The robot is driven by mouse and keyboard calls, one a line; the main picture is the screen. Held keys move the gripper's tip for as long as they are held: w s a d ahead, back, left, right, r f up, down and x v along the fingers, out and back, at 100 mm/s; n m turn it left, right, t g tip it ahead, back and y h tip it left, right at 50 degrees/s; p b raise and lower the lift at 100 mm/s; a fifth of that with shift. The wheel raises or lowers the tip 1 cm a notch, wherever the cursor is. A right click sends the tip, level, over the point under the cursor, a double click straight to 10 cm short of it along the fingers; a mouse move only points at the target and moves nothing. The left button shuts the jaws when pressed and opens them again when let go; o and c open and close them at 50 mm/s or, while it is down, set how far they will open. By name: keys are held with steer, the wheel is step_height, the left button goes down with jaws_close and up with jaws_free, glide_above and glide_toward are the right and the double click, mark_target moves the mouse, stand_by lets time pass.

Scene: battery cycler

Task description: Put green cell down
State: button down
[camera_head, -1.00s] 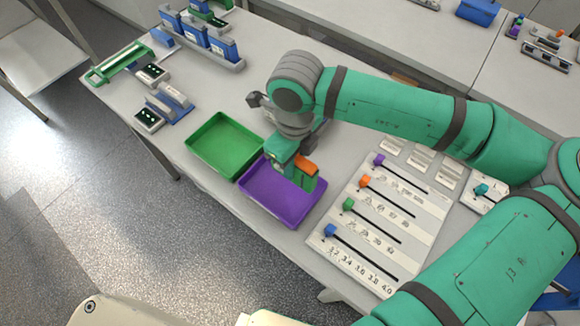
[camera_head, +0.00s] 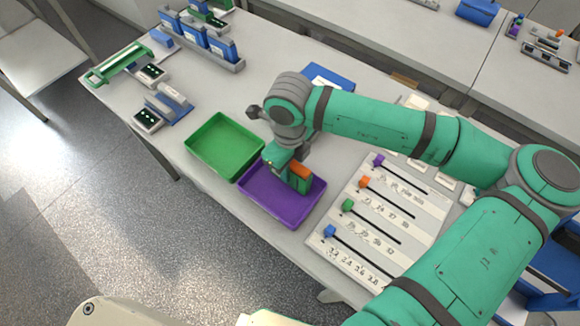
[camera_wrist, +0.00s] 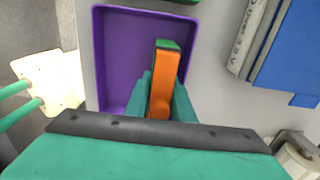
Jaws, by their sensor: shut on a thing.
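The green cell (camera_head: 300,180) has an orange cap and is held over the purple tray (camera_head: 256,205) in the head view. My gripper (camera_head: 290,170) is shut on it. In the wrist view the cell shows as an orange face with a green end (camera_wrist: 164,78), and my gripper's teal fingers (camera_wrist: 160,103) are on both sides of it. The purple tray (camera_wrist: 103,60) lies beneath, with its bare floor showing. I cannot tell whether the cell's lower end touches the tray floor.
A green tray (camera_head: 222,146) stands directly left of the purple one. A board with coloured sliders (camera_head: 375,220) lies to the right. Blue devices (camera_head: 222,48) stand at the far left of the table. A blue panel (camera_head: 328,77) lies behind my arm.

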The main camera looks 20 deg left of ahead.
steer(key=shift+s+f, duration=0.1)
steer(key=c, duration=1.5)
jaws_free()
steer(key=shift+c, duration=0.2)
step_height(320, 180, up, 12)
steer(key=shift+r, duration=0.2)
